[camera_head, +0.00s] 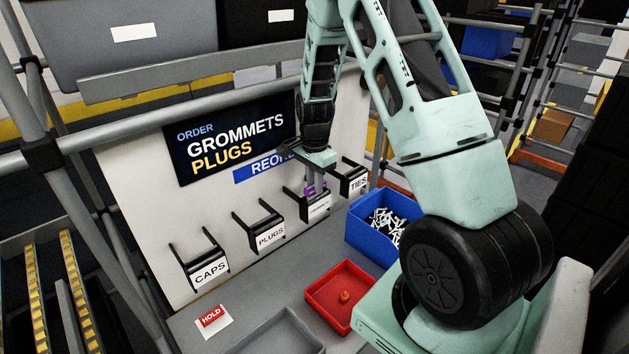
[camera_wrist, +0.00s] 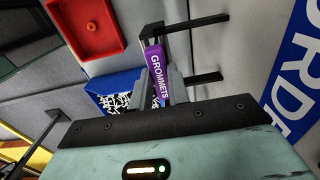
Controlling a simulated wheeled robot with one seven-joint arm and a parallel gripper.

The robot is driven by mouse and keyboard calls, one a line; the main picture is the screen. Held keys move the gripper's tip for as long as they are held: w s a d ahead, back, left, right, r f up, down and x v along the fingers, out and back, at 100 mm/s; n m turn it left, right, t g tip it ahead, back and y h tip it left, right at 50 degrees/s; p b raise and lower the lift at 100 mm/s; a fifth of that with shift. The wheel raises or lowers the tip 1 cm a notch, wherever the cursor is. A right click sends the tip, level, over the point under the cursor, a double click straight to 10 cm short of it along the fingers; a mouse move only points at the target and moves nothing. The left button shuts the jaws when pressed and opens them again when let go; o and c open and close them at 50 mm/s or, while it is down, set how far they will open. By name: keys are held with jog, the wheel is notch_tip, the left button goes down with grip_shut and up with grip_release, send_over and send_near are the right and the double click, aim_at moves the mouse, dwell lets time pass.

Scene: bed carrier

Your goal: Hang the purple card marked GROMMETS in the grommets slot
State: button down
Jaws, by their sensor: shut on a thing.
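The purple card marked GROMMETS (camera_wrist: 158,74) is pinched between the fingers of my gripper (camera_wrist: 160,82) in the wrist view. A small purple part of it shows in the head view (camera_head: 310,190), below my gripper (camera_head: 314,182). The grommets slot (camera_head: 318,207) is a black bracket with a white label, largely covered by my gripper, between the PLUGS and TIES slots. In the wrist view, two black bracket arms (camera_wrist: 205,21) reach from the board beside the card. The card's far end overlaps the bracket's front; I cannot tell whether it touches or rests in it.
The PLUGS slot (camera_head: 270,236), CAPS slot (camera_head: 209,269) and TIES slot (camera_head: 355,182) line the board. A sign (camera_head: 236,140) reads ORDER GROMMETS PLUGS. A blue bin (camera_head: 368,236) of white pieces, a red tray (camera_head: 327,306) and a HOLD card (camera_head: 212,318) are on the shelf.

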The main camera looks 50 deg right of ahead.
jog(key=shift+f, duration=0.45)
jog(key=c, duration=1.3)
grip_release()
jog(key=shift+o, duration=0.2)
jog(key=shift+r+b, duration=0.15)
jog(key=shift+b, duration=0.15)
notch_tip(320, 180, up, 17)
jog(key=b, duration=0.3)
jog(key=shift+b, duration=0.3)
